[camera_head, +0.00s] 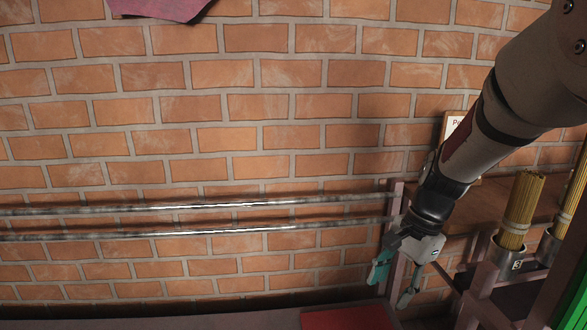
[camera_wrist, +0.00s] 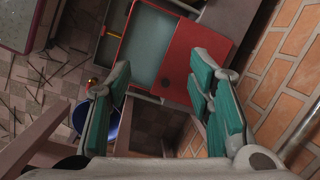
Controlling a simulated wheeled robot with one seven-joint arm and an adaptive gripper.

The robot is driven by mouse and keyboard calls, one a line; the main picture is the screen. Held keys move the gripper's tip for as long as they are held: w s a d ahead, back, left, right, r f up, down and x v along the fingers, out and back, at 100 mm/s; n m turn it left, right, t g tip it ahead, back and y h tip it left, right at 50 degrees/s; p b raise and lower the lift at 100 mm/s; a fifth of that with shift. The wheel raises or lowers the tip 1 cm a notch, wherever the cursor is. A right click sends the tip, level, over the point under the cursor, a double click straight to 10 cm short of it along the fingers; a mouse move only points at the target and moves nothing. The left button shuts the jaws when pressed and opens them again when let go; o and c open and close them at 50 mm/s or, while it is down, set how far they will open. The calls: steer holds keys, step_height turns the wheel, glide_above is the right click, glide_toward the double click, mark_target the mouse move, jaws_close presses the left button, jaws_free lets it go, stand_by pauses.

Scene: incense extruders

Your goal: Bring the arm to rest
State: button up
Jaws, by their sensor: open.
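My gripper (camera_head: 396,280) hangs from my arm at the lower right of the head view, pointing down in front of the brick wall. In the wrist view my gripper (camera_wrist: 160,105) shows its two teal-padded fingers spread wide apart, with nothing between them. Below and beyond the fingers is a red-framed tray or panel (camera_wrist: 190,55) with a grey-green area. It appears apart from the fingers.
A wooden rack with bundles of incense sticks (camera_head: 522,210) in numbered metal cups stands at the right, close to my arm. Two horizontal metal rails (camera_head: 220,206) run along the brick wall (camera_head: 240,110). A red surface (camera_head: 345,317) lies at the bottom. A blue round container (camera_wrist: 108,122) shows below.

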steer(key=s+a+r+n, duration=0.2)
steer(key=s+r+n, duration=0.55)
steer(key=s, duration=0.75)
steer(key=s+d+r+n+h, duration=0.2)
steer(key=s+n+h, duration=0.15)
steer(key=s, duration=1.35)
step_height(320, 180, up, 34)
steer(key=n+t+p, duration=0.1)
steer(key=t+p, duration=0.3)
steer(key=p, duration=2.8)
steer(key=shift+w+r+y+p, duration=0.2)
steer(key=shift+y+p, duration=0.15)
steer(key=shift+d, duration=0.1)
